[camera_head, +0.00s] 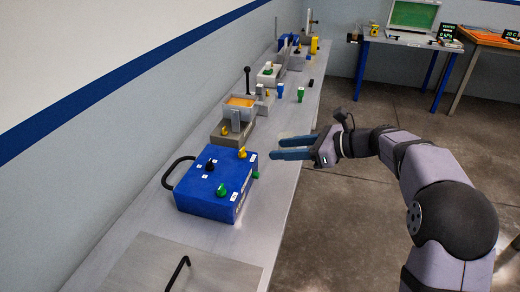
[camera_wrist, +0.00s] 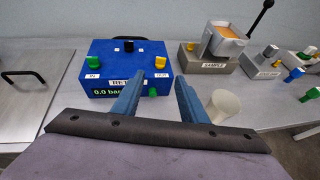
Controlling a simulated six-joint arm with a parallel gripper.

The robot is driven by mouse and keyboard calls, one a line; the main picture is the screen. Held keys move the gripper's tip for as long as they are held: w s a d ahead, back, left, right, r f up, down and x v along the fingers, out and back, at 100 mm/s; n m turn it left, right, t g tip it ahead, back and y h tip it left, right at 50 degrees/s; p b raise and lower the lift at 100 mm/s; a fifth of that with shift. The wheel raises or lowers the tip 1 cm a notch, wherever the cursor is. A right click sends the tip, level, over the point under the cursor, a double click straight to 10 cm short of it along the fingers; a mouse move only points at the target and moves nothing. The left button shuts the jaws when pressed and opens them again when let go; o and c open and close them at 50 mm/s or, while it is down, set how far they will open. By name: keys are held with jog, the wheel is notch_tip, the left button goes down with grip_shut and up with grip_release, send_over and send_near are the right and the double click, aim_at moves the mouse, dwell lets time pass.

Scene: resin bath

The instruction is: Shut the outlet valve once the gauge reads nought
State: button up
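The blue box (camera_head: 190,190) stands on the bench; it also fills the upper left of the wrist view (camera_wrist: 103,62). Its front display (camera_wrist: 105,93) reads 0.0 bar, partly hidden by my left finger. The yellow knob (camera_wrist: 160,62) sits at the OUT label, the green knob (camera_wrist: 93,63) at IN, and a black knob (camera_wrist: 128,46) between and behind them. In the head view the yellow knob (camera_head: 242,152) is at the box's far end. My gripper (camera_head: 275,148) is open and empty, apart from the box, its fingers (camera_wrist: 160,100) pointing toward the OUT side.
A pale cylinder (camera_wrist: 222,107) stands close beside my right finger. The SAMPLE block with its orange-filled tray (camera_wrist: 223,40) is right of the box. A black hose handle (camera_head: 175,170) is on the wall side. A metal lid (camera_head: 150,262) lies in the foreground.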

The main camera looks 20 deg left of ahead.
aim_at(243, 151)
jog(key=shift+w+a+f+t+y, duration=0.35)
jog(key=shift+a+f+y, duration=0.55)
jog(key=shift+a, duration=1.35)
jog(key=shift+w+a+f+t+y, duration=0.1)
jog(key=shift+w+a+f+y, duration=0.75)
jog(key=shift+a, duration=1.45)
jog(key=shift+w+a+f+t+y, duration=0.25)
jog(key=shift+a+f+y, duration=0.3)
jog(key=shift+a+f, duration=1.2)
jog(key=shift+a+r, duration=0.45)
jog(key=shift+r, duration=0.1)
jog(key=shift+c, duration=0.3)
grip_shut()
